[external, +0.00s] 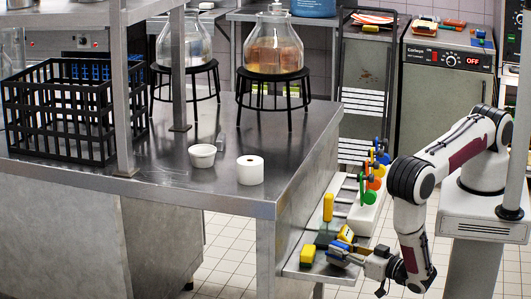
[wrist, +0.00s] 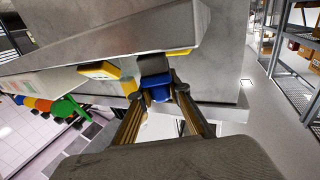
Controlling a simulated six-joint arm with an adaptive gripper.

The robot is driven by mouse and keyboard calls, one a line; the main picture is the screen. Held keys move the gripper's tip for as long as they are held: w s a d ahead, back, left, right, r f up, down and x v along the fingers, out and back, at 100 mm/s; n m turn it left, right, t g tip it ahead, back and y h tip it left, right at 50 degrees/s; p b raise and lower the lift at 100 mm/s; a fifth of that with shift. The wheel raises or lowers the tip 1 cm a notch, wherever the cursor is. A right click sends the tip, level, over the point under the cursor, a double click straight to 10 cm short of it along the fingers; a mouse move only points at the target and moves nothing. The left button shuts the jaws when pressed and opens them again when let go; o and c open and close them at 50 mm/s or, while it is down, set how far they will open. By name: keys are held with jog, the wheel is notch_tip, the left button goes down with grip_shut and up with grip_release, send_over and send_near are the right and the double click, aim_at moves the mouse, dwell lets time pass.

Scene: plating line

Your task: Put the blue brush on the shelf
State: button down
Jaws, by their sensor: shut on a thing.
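The blue brush (wrist: 157,88) is between the fingers of my gripper (wrist: 160,98) in the wrist view, which is shut on it. In the external view the blue brush (external: 337,258) shows small at the tip of my gripper (external: 345,252), low over the front part of the shelf (external: 300,270). The shelf is a narrow metal ledge along the right side of the steel table. I cannot tell whether the brush touches the shelf. Part of the brush is hidden by the fingers.
On the shelf are a yellow block (external: 308,254), an upright yellow piece (external: 328,207) and a yellow-and-black piece (external: 346,234). A white rack (external: 362,218) with coloured round items stands farther back. The steel table (external: 215,205) rises beside the shelf on the left.

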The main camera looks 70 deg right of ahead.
jog(key=shift+f, duration=0.5)
jog(key=c, duration=1.8)
grip_release()
jog(key=shift+s+a, duration=0.1)
jog(key=shift+s, duration=0.05)
jog(key=v, duration=1.1)
jog(key=shift+s+a, duration=0.1)
jog(key=shift+s, duration=0.2)
